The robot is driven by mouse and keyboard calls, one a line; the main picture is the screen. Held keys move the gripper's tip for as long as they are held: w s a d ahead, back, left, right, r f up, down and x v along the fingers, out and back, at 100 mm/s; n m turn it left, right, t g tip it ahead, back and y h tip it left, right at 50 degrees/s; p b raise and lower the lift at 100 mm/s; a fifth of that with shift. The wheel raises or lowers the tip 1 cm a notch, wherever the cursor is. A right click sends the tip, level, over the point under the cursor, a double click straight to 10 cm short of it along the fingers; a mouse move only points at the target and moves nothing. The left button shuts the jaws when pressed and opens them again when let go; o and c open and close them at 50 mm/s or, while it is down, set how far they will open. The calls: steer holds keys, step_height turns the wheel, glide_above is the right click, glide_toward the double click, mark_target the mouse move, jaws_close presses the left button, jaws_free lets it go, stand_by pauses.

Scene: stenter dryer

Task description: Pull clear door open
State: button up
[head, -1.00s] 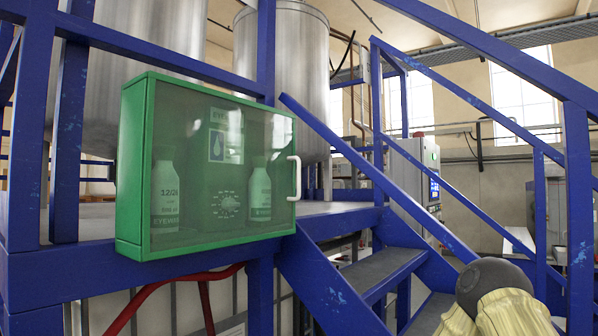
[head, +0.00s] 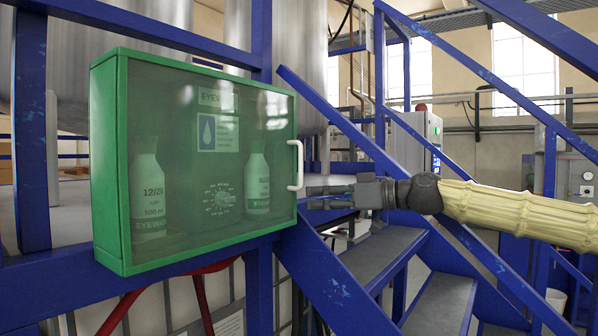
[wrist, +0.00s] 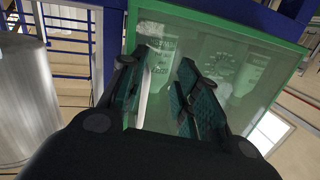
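The clear door (head: 180,110) is the see-through front of a green-framed eyewash cabinet (head: 105,165); it is shut. A white D-shaped handle (head: 299,165) stands on the door's right edge. My gripper (head: 311,191) is just right of the handle's lower end, with its fingers pointing left towards the cabinet. In the wrist view my gripper (wrist: 163,62) has its two fingers apart. A white strip, seemingly the handle (wrist: 147,98), shows beside the left finger, in the gap between the fingers. I cannot tell whether they touch.
Two eyewash bottles (head: 148,195) (head: 258,180) and a sign (head: 219,120) are behind the door. A blue stair rail (head: 345,135) slopes down close behind my gripper. Grey steps (head: 385,250) lie below it. Metal tanks stand behind the cabinet.

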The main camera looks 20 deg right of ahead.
mark_target(301, 183)
steer(key=s+d+r+n, duration=0.1)
steer(key=s+d+r, duration=0.1)
steer(key=d+r, duration=0.45)
steer(key=shift+t+y, duration=0.3)
steer(key=shift+t, duration=0.1)
steer(key=shift+s+a+r+p+x, duration=0.2)
steer(key=shift+p+x, duration=0.6)
steer(key=shift+x, duration=1.2)
steer(key=shift+s+a+r+p+x, duration=0.15)
steer(key=shift+p+x, duration=0.65)
steer(key=shift+x, duration=1.2)
steer(key=shift+s+a+r+p+x, duration=0.2)
steer(key=shift+p+x, duration=0.6)
steer(key=shift+x, duration=1.2)
steer(key=shift+d, duration=0.15)
jaws_close()
